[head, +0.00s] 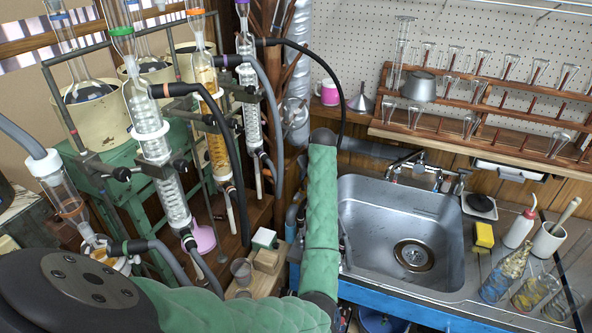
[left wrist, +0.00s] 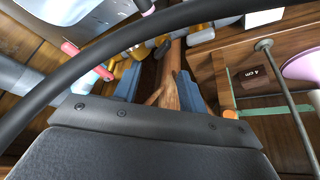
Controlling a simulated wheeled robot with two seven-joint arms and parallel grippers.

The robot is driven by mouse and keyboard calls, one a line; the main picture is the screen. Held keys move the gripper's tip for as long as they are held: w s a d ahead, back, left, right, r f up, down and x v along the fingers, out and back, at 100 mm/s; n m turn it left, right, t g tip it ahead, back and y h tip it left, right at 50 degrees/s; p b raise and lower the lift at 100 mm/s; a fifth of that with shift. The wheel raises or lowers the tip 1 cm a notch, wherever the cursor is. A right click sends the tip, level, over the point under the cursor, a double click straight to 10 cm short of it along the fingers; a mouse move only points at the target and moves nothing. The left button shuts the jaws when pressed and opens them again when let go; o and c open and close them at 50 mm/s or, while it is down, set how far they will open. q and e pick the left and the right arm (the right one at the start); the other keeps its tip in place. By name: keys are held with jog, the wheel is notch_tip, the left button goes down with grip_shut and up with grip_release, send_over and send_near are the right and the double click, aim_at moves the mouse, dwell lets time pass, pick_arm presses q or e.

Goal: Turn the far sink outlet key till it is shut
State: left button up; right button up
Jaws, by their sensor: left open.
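My left gripper (left wrist: 158,80) is open in the left wrist view. Its two blue fingers stand apart, with brown wood showing between and beyond them; I see nothing gripped. I cannot tell which is the far outlet key. In the head view the sink (head: 390,205) is right of my green-sleeved left forearm, and the tap fittings (head: 425,172) stand at its back edge. My forearm hides the gripper and the sink's left side there.
A black hose (left wrist: 110,70) crosses close before the wrist camera. Glass condensers (head: 160,150) with hoses stand left of my arm. A wooden glassware rack (head: 470,115) is at the back right. A yellow sponge (head: 483,234) and a white bottle (head: 519,230) stand right of the sink.

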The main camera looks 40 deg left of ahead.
aim_at(303, 185)
pick_arm(q)
jog(key=p+x, duration=0.2)
jog(key=x, duration=0.4)
jog(key=shift+a+r, duration=0.1)
jog(key=shift+a, duration=0.1)
jog(key=shift+x, duration=0.8)
pick_arm(e)
jog(key=shift+t, duration=0.3)
jog(key=shift+d+f, duration=0.15)
jog(key=shift+f, duration=1.15)
jog(key=shift+d+f, duration=0.15)
jog(key=shift+f, duration=1.1)
pick_arm(q)
jog(key=shift+s+d, duration=0.1)
